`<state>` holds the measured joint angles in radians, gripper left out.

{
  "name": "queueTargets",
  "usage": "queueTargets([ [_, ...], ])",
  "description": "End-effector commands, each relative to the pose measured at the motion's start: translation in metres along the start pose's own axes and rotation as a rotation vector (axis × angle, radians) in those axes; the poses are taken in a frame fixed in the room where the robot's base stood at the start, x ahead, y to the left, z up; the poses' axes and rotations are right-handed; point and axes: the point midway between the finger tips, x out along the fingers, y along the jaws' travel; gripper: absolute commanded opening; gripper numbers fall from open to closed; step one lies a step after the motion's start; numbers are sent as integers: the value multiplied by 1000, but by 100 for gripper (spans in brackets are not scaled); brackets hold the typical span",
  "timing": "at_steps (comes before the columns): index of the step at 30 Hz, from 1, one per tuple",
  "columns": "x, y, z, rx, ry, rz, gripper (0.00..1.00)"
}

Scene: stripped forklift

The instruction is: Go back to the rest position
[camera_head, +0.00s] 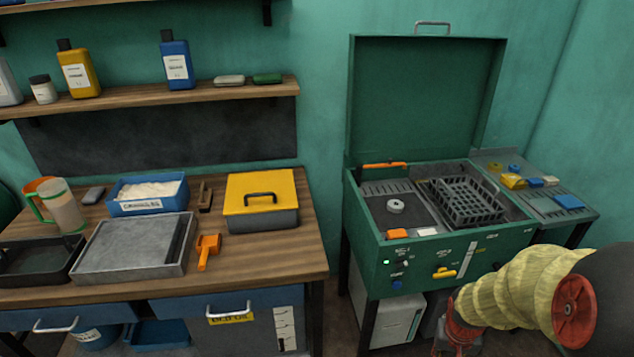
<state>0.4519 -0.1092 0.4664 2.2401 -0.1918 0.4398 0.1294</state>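My arm enters from the right edge in a ribbed yellow sleeve with a red round cap. Its red and dark end, with my gripper (457,336), hangs at the bottom edge in front of the green machine (470,262). The fingers are cut off or too dark to make out, so I cannot tell whether they are open or hold anything. The machine's lid (425,100) stands open. Inside are a dark basket (467,200) and a small pale ring (395,206).
The wooden workbench (255,262) at left holds a yellow-lidded box (262,195), a blue granule bin (150,207), a grey tray (120,250), an orange scoop (208,250) and a jug (62,208). A side shelf (548,207) with small parts adjoins the machine. Bottles stand on the wall shelf (130,98).

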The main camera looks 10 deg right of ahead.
Motion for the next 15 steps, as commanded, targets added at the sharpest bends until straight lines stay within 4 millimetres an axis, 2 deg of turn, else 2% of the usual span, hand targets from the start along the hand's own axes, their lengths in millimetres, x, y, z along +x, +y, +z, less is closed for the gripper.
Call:
queueTargets([
  [1,-29,-9,8,-32,-4,-3,26],
  [6,-110,-40,47,-130,-18,-36,26],
  [12,-192,-76,83,-217,85,-103,26],
  [15,-229,-91,87,-259,201,-140,26],
])
